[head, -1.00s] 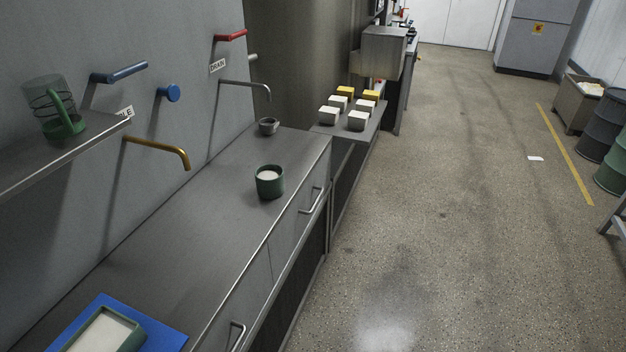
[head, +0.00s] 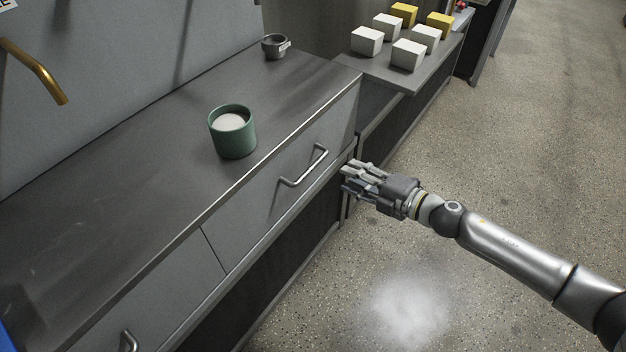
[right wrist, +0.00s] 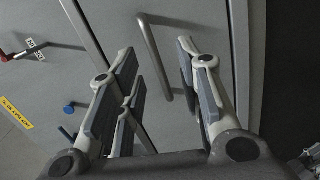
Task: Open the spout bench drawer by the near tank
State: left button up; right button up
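The spout bench (head: 120,180) has two grey drawers side by side, both closed. The farther drawer front (head: 262,195) has a bent metal bar handle (head: 304,166); the nearer drawer's handle (head: 130,342) shows at the bottom edge. My right gripper (head: 345,178) is open and empty, just to the right of the farther handle and apart from it. In the right wrist view, the handle (right wrist: 155,55) lies beyond the gap between the open fingers (right wrist: 160,68), without clear contact. Which drawer is by the near tank cannot be told. My left gripper is out of view.
On the bench top stand a green cup with white contents (head: 232,132) and a small grey cup (head: 275,46). A brass spout (head: 35,72) juts from the wall. White and yellow blocks (head: 408,54) sit on a shelf beyond. The floor to the right is clear.

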aim_at(312, 165)
jog(key=shift+w+a+f+n+g+y+b, duration=0.3)
jog(key=shift+w+a, duration=0.4)
jog(key=shift+a, duration=0.95)
jog(key=shift+w+a+n+g+h+b, duration=0.15)
jog(key=shift+w+a+n, duration=0.4)
jog(key=shift+a, duration=1.15)
jog(key=shift+w+a+f+n+g+y+b, duration=0.2)
jog(key=shift+w+a, duration=0.7)
jog(key=shift+a, duration=0.75)
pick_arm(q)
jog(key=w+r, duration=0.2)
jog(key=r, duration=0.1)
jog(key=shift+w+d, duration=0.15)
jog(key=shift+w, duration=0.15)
pick_arm(e)
jog(key=shift+r, duration=0.1)
grip_shut()
